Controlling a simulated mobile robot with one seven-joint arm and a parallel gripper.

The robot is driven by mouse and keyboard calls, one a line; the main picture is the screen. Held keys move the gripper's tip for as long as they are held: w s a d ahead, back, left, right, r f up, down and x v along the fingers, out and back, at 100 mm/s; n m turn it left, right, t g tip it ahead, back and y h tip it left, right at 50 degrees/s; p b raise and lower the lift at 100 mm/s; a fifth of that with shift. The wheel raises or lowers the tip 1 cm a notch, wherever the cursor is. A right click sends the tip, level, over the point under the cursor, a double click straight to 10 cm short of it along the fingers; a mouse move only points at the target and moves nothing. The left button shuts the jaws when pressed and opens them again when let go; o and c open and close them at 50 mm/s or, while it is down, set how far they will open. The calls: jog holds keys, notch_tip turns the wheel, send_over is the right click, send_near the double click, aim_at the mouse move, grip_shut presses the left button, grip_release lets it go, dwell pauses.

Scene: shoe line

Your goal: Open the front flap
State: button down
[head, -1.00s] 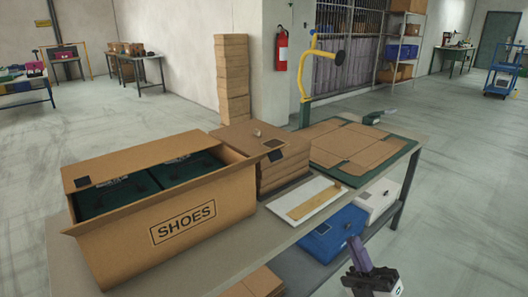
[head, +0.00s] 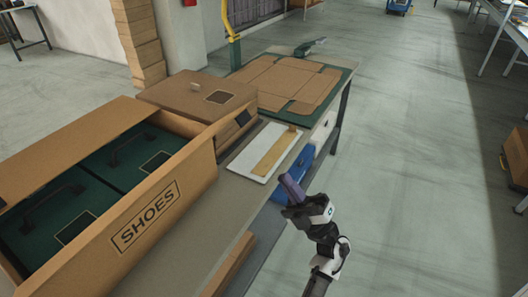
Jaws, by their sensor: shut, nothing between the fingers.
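A large cardboard box marked SHOES (head: 150,225) stands at the near left of the table in the head view. Its top is open, and two dark green lids or cases with black handles (head: 100,165) show inside. A strip of cardboard, seemingly the front flap (head: 125,207), runs along the front top edge; I cannot tell its exact fold.
A flat cardboard blank (head: 280,83) lies on a green mat at the far end. A white board with a tan strip (head: 265,150) lies near the front edge. A brown lidded stack (head: 190,97) stands behind. Blue bin (head: 298,168) below.

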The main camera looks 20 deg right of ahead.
jog(key=p, duration=0.5)
send_near(243, 111)
jog(key=w+a+r, duration=0.2)
jog(key=w, duration=0.1)
jog(key=shift+w+a+r, duration=0.1)
jog(key=shift+w+a, duration=0.05)
jog(key=shift+g+h, duration=0.7)
jog(key=shift+g, duration=0.1)
jog(key=r+p, duration=0.2)
jog(key=p, duration=0.1)
jog(key=w+a+r+p, duration=0.1)
jog(key=r+p, duration=0.1)
jog(key=w+r+p, duration=0.1)
jog(key=w+a+r+p, duration=0.1)
jog(key=shift+w+a+r+g, duration=0.1)
jog(key=shift+a+r+g, duration=0.2)
jog(key=shift+r, duration=0.05)
jog(key=shift+w+a+r, duration=0.2)
jog(key=shift+w+r, duration=0.05)
jog(key=shift+w, duration=0.05)
jog(key=shift+f, duration=0.1)
